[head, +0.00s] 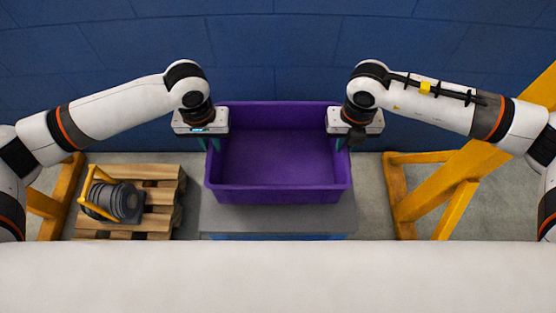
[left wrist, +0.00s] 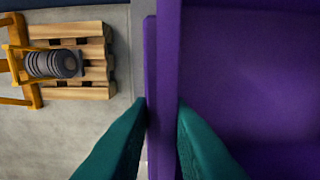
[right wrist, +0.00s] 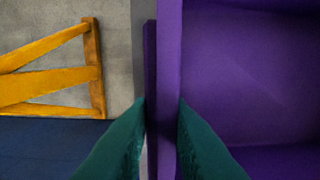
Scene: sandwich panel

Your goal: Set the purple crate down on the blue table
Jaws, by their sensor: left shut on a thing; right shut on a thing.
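The purple crate (head: 280,195) is open-topped and empty, and it looks level in the middle of the head view. My left gripper (head: 213,143) is shut on its left wall, and my right gripper (head: 343,143) is shut on its right wall. In the left wrist view, the teal fingers (left wrist: 162,105) straddle the crate's rim (left wrist: 168,60). In the right wrist view, the fingers (right wrist: 163,105) straddle the opposite rim (right wrist: 168,60). The table (head: 278,220), with a grey top and blue front edge, shows below the crate. I cannot tell whether the crate touches it.
A wooden pallet (head: 165,190) with a dark ribbed machine part (head: 124,202) and a yellow frame (head: 97,190) stands at left. A yellow-orange stand (head: 448,170) is at right. A blue wall (head: 280,60) closes the back. A pale surface (head: 280,275) spans the front.

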